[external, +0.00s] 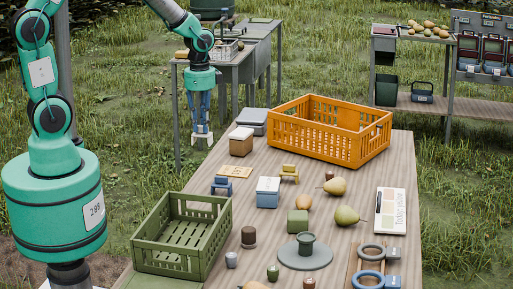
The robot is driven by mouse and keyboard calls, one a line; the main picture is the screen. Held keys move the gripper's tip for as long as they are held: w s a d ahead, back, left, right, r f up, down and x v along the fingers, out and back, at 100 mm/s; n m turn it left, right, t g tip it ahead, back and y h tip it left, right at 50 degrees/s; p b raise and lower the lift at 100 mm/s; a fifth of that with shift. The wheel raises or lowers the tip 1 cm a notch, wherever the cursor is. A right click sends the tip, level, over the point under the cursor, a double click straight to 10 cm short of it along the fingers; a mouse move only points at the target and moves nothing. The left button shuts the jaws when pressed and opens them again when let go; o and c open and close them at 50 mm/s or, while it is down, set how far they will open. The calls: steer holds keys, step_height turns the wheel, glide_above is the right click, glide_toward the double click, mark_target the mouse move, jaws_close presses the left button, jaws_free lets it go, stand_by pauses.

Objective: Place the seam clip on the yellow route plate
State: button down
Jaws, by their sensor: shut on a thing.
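My gripper (201,130) hangs pointing down beyond the table's far left edge, near the grey side table. Its fingers are shut on a small pale thing at the tips. The thing is too small to make out, so I cannot tell whether it is the seam clip. A small yellow stand-like piece (289,173) is on the wooden table, and a similar blue one (221,186) is to its left. I cannot tell which yellow piece is the route plate.
An orange crate (330,150) stands at the table's back and a green crate (155,250) at its front left.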

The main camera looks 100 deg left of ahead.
steer(key=s+a, duration=0.2)
steer(key=s, duration=0.2)
step_height(320, 180, down, 9)
steer(key=shift+f, duration=0.2)
steer(key=shift+w, duration=0.1)
steer(key=b, duration=0.3)
glide_above(235, 171)
steer(key=shift+s+d+f, duration=0.35)
steer(key=shift+d+f, duration=0.05)
steer(key=shift+f, duration=0.3)
steer(key=shift+w+a+f+b, duration=0.15)
steer(key=shift+w+f+b, duration=0.1)
steer(key=shift+f, duration=0.65)
steer(key=shift+w+a+f+b, duration=0.1)
steer(key=shift+a+f+b, duration=0.1)
steer(key=shift+f, duration=0.7)
